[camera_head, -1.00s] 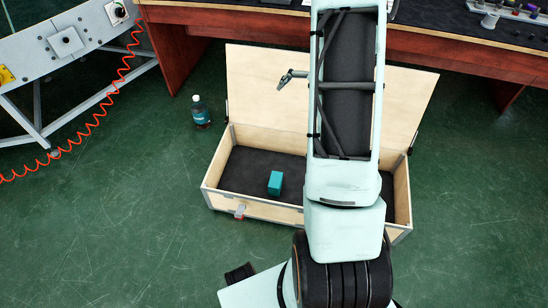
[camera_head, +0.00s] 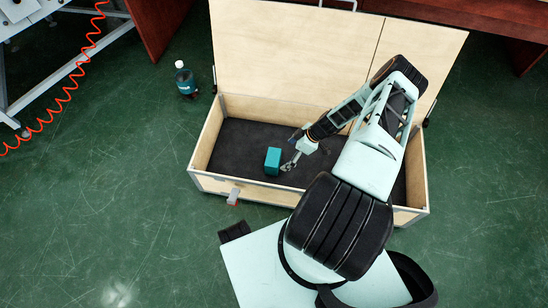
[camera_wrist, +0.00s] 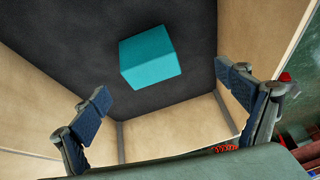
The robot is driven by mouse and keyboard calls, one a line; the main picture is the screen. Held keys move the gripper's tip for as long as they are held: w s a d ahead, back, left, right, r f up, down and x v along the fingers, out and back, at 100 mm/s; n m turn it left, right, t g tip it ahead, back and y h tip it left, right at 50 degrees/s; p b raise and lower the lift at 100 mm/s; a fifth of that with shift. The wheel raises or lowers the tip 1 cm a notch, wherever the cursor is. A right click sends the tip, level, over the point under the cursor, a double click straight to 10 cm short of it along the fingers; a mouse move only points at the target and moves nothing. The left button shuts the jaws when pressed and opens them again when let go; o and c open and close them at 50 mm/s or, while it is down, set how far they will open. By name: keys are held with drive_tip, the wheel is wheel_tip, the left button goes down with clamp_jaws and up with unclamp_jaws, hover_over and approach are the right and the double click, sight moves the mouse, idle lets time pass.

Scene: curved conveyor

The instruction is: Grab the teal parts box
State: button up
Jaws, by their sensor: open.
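The teal parts box (camera_head: 272,161) is a small block on the dark floor of an open wooden crate (camera_head: 243,188), left of the crate's middle. My gripper (camera_head: 292,163) is inside the crate outline, just right of the teal box in the head view. In the wrist view, the teal box (camera_wrist: 150,58) lies beyond the two fingers, between and ahead of them. My gripper's fingers (camera_wrist: 166,93) are spread wide with nothing between them. No contact with the box shows.
The crate's raised lid (camera_head: 290,50) stands behind it, and its side walls surround the box. A bottle (camera_head: 185,80) stands on the green floor at the left. A red coiled hose (camera_head: 72,85) hangs farther left. Desk panels (camera_head: 470,20) are behind.

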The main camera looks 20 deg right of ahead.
sight(279, 159)
drive_tip(key=shift+n+t, duration=0.3)
drive_tip(key=shift+n, duration=0.2)
drive_tip(key=x, duration=0.2)
drive_tip(key=b+x, duration=0.1)
drive_tip(key=x, duration=0.2)
drive_tip(key=w+d+b+x, duration=0.1)
drive_tip(key=x, duration=0.1)
drive_tip(key=shift+a+f, duration=0.1)
drive_tip(key=shift+f, duration=0.15)
drive_tip(key=shift+w+b+x, duration=0.15)
drive_tip(key=shift+b+x, duration=0.45)
drive_tip(key=shift+x, duration=0.9)
drive_tip(key=shift+w+b+x, duration=0.1)
drive_tip(key=shift+b+x, duration=0.45)
drive_tip(key=shift+x, duration=0.95)
drive_tip(key=shift+a+r, duration=0.1)
drive_tip(key=shift+c, duration=0.2)
drive_tip(key=c, duration=1.5)
